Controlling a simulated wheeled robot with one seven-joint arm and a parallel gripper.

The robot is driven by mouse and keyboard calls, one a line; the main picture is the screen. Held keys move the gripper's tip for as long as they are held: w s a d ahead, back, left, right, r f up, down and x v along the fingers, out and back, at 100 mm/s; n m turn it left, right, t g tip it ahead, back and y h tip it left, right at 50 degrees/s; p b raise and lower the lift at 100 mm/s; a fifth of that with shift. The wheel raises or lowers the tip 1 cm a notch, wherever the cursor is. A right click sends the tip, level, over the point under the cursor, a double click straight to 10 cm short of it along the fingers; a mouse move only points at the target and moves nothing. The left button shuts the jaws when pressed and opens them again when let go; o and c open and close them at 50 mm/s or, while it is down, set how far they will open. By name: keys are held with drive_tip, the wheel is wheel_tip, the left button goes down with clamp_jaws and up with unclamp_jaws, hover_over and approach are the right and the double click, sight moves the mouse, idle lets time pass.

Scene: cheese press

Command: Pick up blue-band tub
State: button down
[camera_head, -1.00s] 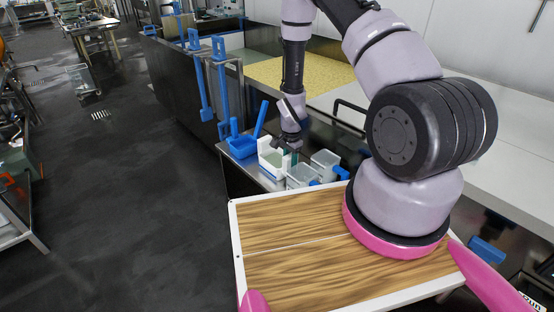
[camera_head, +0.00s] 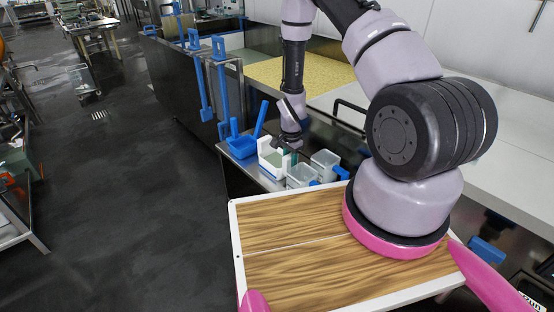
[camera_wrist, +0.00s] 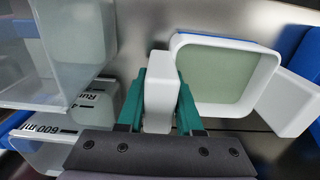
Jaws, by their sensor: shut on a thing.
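The blue-band tub (camera_wrist: 222,80) is white with a blue strip along its rim and a grey-green inside. It has a white lug on each side. In the wrist view my gripper (camera_wrist: 160,95) has its two green fingers closed on the tub's left lug. In the head view the white tub (camera_head: 268,158) is at the bench edge beside my gripper, which is small and partly hidden there. Whether the tub touches the bench cannot be told.
Clear containers (camera_wrist: 75,45) with printed volume marks are close left of the gripper. They also show right of the tub in the head view (camera_head: 301,176). A wooden-topped board (camera_head: 290,245) is in front.

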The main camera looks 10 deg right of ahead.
drive_tip(key=shift+r, duration=0.1)
idle(0.3)
wheel_tip(320, 180, up, 32)
idle(2.9)
idle(0.8)
